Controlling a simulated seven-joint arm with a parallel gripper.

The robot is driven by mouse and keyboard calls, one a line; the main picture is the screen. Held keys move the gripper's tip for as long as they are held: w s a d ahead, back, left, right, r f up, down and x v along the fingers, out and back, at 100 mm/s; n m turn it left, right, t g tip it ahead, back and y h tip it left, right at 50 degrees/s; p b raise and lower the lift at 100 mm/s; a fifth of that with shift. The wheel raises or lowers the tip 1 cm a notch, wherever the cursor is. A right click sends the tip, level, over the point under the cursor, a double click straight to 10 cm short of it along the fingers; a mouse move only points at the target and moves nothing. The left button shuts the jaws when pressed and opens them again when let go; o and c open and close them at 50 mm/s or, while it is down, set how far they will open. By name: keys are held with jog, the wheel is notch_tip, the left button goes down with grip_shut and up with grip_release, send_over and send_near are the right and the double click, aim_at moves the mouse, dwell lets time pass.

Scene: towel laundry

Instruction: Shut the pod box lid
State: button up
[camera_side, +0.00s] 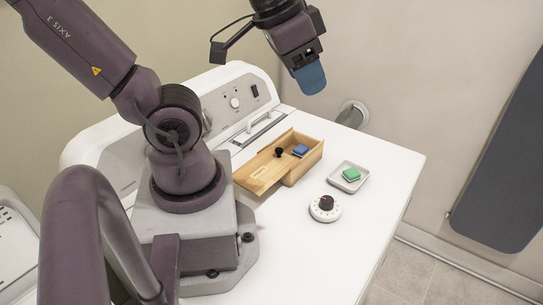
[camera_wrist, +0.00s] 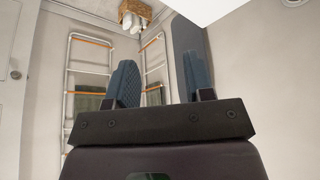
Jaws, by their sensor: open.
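The wooden pod box (camera_side: 308,163) stands on the white top in the side view, partly uncovered. Its light wooden lid (camera_side: 262,173) appears slid toward the lower left, with a black knob (camera_side: 279,152) near its inner end. A blue pod (camera_side: 300,150) shows in the uncovered right part. My gripper (camera_side: 311,82) hangs high above and behind the box, touching nothing. In the wrist view my gripper (camera_wrist: 157,55) has its two dark blue fingers wide apart with nothing between them. The box does not show in the wrist view.
A green pod (camera_side: 351,174) sits in a small grey tray (camera_side: 361,183) right of the box. A white dial with a dark knob (camera_side: 326,209) lies in front. A white control panel (camera_side: 238,95) rises behind. The front right of the white top is clear.

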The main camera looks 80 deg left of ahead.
jog(key=a+f+n+g, duration=0.4)
jog(key=a+f, duration=0.3)
jog(key=a, duration=0.3)
jog(key=g, duration=0.1)
send_near(279, 149)
jog(key=shift+m, duration=0.4)
notch_tip(279, 149, down, 9)
jog(key=shift+a+r, duration=0.1)
